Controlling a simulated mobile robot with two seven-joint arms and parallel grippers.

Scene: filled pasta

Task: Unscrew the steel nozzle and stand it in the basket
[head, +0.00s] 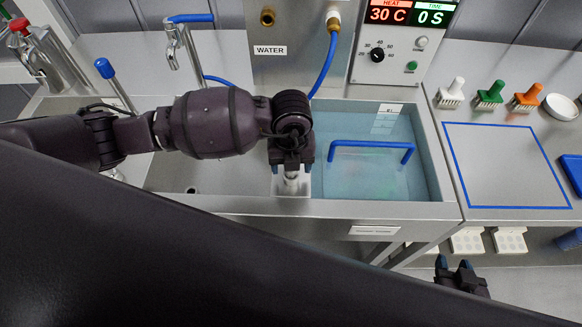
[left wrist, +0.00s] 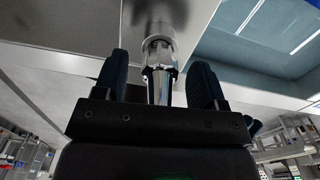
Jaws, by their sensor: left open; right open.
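The steel nozzle (left wrist: 158,62) shows between the two fingers of my left gripper (left wrist: 159,80) in the left wrist view. The fingers are open, one on each side, with gaps to the metal. In the head view the left gripper (head: 291,158) hangs over the pale nozzle (head: 291,185), whose upper part is hidden by it. The basket is under water in the bath to the right; its blue handle (head: 372,144) rises above it, and its outline is faint. My right gripper (head: 458,270) is open and empty at the lower right, in front of the counter.
The water bath (head: 425,150) is set in a steel counter. A blue-framed mat (head: 505,165) lies to the right, with white, green (head: 490,96) and orange brushes behind it. A tap (head: 180,45) and blue hose (head: 325,65) stand at the back. My dark arm covers the lower left.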

